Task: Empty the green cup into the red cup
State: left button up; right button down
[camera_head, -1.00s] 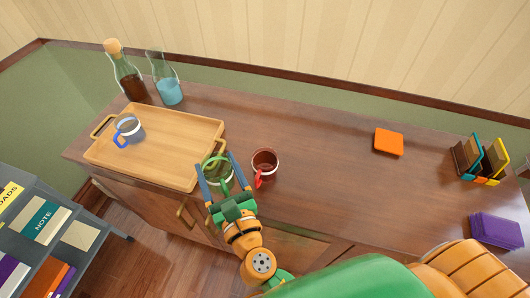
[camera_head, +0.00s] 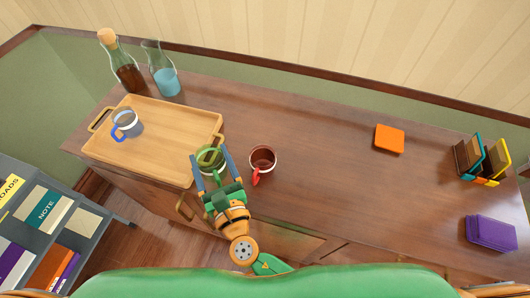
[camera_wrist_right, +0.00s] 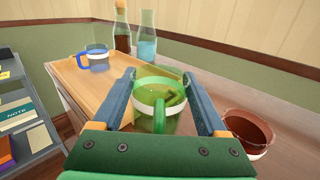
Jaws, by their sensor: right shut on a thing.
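The green cup (camera_head: 210,158) is see-through with a pale band and stands between the fingers of my right gripper (camera_head: 209,164), which is shut on it. In the right wrist view the green cup (camera_wrist_right: 158,100) sits between the two blue fingers, its handle towards the gripper's palm. It looks roughly upright; its contents are hard to make out. The red cup (camera_head: 262,157) stands upright on the cabinet top just right of the gripper, its red handle towards me. It also shows in the right wrist view (camera_wrist_right: 247,132), with a dark reddish inside. My left gripper is out of view.
A wooden tray (camera_head: 160,150) with a blue-handled cup (camera_head: 127,123) lies left of the gripper. A corked bottle (camera_head: 127,72) and a blue-filled carafe (camera_head: 166,80) stand behind it. The cabinet top (camera_head: 320,165) right of the red cup is clear up to an orange block (camera_head: 389,139).

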jog(key=shift+w+d+f+m+b, duration=0.4)
jog(key=shift+d+m, duration=0.1)
jog(key=shift+d, duration=0.05)
jog(key=shift+d+f+m+b, duration=0.1)
jog(key=shift+d+m+b, duration=0.2)
jog(key=shift+m, duration=0.2)
jog(key=shift+d+r+m, duration=0.2)
jog(key=shift+m, duration=0.1)
jog(key=shift+w+d+r+m+p, duration=0.1)
jog(key=shift+w+d+r+m, duration=0.2)
jog(key=shift+d+m, duration=0.55)
jog(key=shift+w+d+r+m+p, duration=0.15)
jog(key=shift+w+d+m, duration=0.2)
jog(key=shift+d+m, duration=0.45)
jog(key=shift+w+d+r+m+p, duration=0.1)
jog(key=shift+w+d+r+m, duration=0.3)
jog(key=shift+m, duration=0.75)
jog(key=shift+d+m, duration=0.25)
jog(key=shift+m, duration=0.15)
jog(key=shift+w+d+r+m, duration=0.1)
jog(key=shift+d+r+m, duration=0.1)
jog(key=shift+m, duration=0.7)
jog(key=shift+w+d+r+m, duration=0.1)
jog(key=shift+r+m, duration=0.05)
jog(key=shift+m, duration=0.75)
dwell(1.7)
